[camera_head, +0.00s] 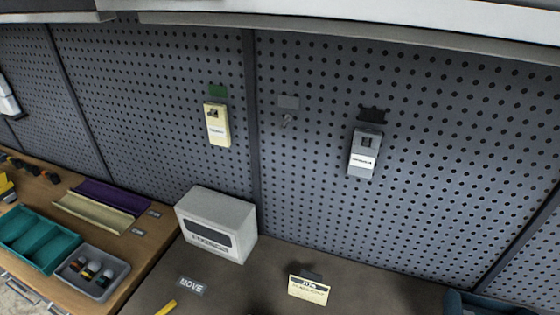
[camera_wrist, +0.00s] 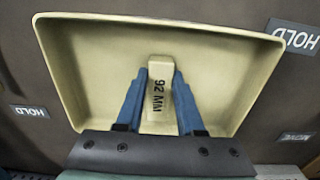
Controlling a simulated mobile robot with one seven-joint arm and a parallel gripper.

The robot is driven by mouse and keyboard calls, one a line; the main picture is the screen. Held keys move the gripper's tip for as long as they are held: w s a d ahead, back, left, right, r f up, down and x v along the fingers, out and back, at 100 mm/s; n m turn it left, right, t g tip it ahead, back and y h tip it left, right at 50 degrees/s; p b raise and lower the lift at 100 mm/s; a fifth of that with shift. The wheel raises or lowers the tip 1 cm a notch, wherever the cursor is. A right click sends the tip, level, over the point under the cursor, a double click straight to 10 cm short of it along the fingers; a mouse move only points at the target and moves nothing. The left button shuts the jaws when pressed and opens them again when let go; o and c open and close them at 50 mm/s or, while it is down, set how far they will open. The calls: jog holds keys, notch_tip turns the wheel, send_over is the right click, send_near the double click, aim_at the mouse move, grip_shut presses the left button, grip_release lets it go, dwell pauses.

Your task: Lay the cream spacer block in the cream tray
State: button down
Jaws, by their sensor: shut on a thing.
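The cream spacer block (camera_wrist: 158,92), marked "92 MM", is between the two blue fingers of my gripper (camera_wrist: 159,72) in the wrist view. My gripper is shut on it. The cream tray (camera_wrist: 75,50) lies behind the block in that view, with its raised rim around it. The block appears within the tray's outline; I cannot tell whether it touches the tray floor. The fingers and wrist cover the tray's near side. My gripper and this tray do not show in the head view.
HOLD labels (camera_wrist: 295,38) and a MOVE label (camera_wrist: 294,137) lie around the tray. In the head view, a white box (camera_head: 216,222) stands against the pegboard. A teal bin (camera_head: 38,240) and a grey bin (camera_head: 92,273) stand at left. A yellow card (camera_head: 309,289) stands at front.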

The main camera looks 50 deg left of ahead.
jog(key=c, duration=0.5)
grip_release()
jog(key=shift+f, duration=0.1)
notch_tip(320, 180, up, 12)
jog(key=shift+r, duration=0.2)
dwell(0.7)
